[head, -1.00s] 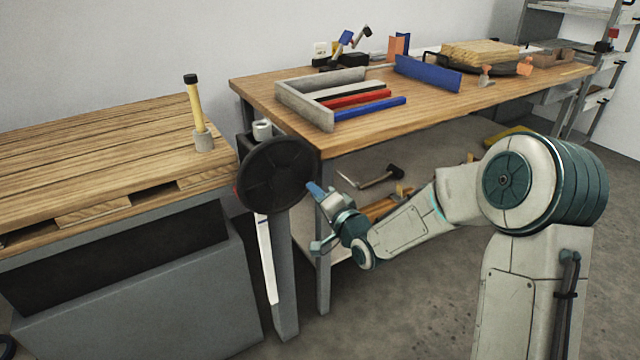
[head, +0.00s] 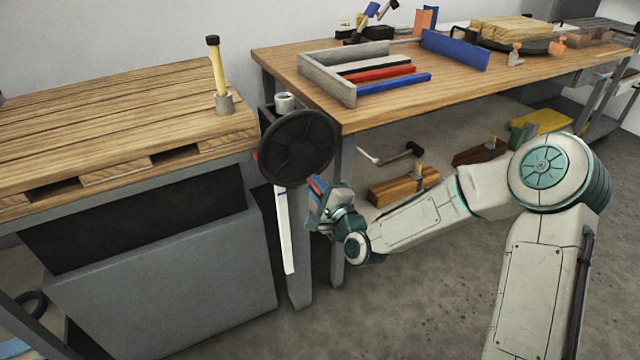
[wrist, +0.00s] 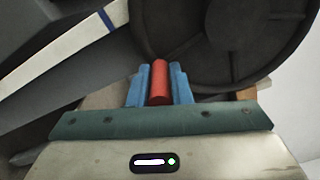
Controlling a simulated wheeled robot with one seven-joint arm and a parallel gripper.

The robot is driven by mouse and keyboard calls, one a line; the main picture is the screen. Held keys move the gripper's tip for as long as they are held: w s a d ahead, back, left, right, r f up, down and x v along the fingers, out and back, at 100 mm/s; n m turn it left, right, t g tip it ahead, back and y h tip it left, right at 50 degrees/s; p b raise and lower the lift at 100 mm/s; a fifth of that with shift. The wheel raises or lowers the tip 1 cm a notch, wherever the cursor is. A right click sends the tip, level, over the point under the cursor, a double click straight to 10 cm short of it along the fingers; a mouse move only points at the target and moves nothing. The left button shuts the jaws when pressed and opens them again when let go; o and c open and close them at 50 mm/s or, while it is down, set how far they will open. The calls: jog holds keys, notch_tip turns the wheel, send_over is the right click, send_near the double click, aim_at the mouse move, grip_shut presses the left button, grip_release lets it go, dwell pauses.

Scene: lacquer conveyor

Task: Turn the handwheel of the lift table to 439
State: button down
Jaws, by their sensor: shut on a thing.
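The black round handwheel (head: 297,147) stands upright on a grey post between the wooden-topped table and the workbench. It fills the upper right of the wrist view (wrist: 230,45). My gripper (head: 317,187) is at the wheel's lower right edge. In the wrist view its blue fingers (wrist: 160,85) are shut on the red handle (wrist: 159,82), one on each side. A white scale strip (head: 284,230) hangs below the wheel and crosses the upper left of the wrist view, with one blue mark showing. I cannot read any number on it.
The slatted wooden table top (head: 100,125) is at left, with a yellow-handled tool (head: 217,70) standing in a grey holder. The workbench (head: 450,95) behind carries a grey frame, coloured bars and other items. The floor at front is clear.

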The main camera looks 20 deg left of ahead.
jog(key=shift+s+a, duration=0.2)
dwell(0.4)
jog(key=c, duration=1.3)
grip_release()
jog(key=shift+a, duration=0.1)
jog(key=shift+m, duration=0.3)
jog(key=p+v, duration=0.1)
jog(key=v, duration=0.2)
jog(key=p+v, duration=0.2)
jog(key=v, duration=0.2)
jog(key=p+v, duration=0.2)
jog(key=v, duration=0.2)
jog(key=shift+d+r, duration=0.35)
jog(key=shift+d, duration=0.05)
jog(key=p, duration=0.2)
jog(key=shift+s+d+p, duration=0.1)
jog(key=shift+d+p, duration=0.1)
jog(key=shift+p, duration=0.1)
